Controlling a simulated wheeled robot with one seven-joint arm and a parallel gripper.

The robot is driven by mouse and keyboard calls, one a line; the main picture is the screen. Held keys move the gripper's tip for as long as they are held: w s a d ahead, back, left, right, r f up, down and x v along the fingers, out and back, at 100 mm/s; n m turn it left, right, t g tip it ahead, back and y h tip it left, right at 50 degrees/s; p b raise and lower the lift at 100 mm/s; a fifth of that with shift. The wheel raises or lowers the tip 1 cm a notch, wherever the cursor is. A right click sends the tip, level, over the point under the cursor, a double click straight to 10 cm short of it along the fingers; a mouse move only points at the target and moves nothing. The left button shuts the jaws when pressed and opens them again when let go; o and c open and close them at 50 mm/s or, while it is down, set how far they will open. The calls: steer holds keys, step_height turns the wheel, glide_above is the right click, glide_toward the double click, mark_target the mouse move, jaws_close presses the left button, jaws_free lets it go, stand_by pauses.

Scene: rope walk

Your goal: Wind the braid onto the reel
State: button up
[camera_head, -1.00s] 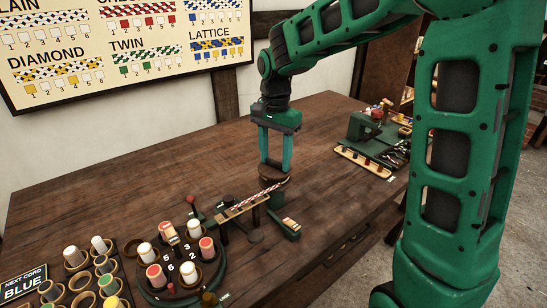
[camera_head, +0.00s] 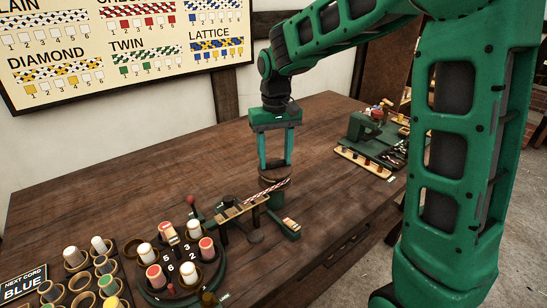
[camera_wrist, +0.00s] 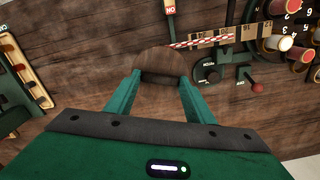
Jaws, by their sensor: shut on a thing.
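My gripper (camera_head: 275,168) points straight down over the bench, its fingers shut on the brown round reel (camera_head: 275,179). In the wrist view my gripper (camera_wrist: 161,84) has a finger on either side of the reel (camera_wrist: 160,60). The red-and-white braid (camera_head: 265,190) runs from the reel's side along a pale marked bar (camera_head: 231,212) toward the round braiding stand (camera_head: 182,262). The braid also shows in the wrist view (camera_wrist: 190,43), to the right of the reel. How it meets the reel is hard to make out.
Several red and white bobbins stand on the braiding stand. A bobbin rack (camera_head: 95,275) is at the lower left, with a red-knobbed lever (camera_head: 191,200) near the stand. A green machine (camera_head: 368,130) stands at the back right. The bench behind the reel is clear.

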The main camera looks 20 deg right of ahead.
steer(key=n, duration=0.4)
steer(key=shift+w+r+n, duration=0.15)
steer(key=shift+w+n, duration=0.05)
steer(key=shift+n, duration=0.1)
steer(key=n, duration=0.4)
steer(key=shift+n, duration=0.4)
steer(key=shift+d, duration=0.1)
steer(key=o, duration=1.1)
steer(key=shift+c, duration=0.2)
steer(key=shift+s, duration=0.1)
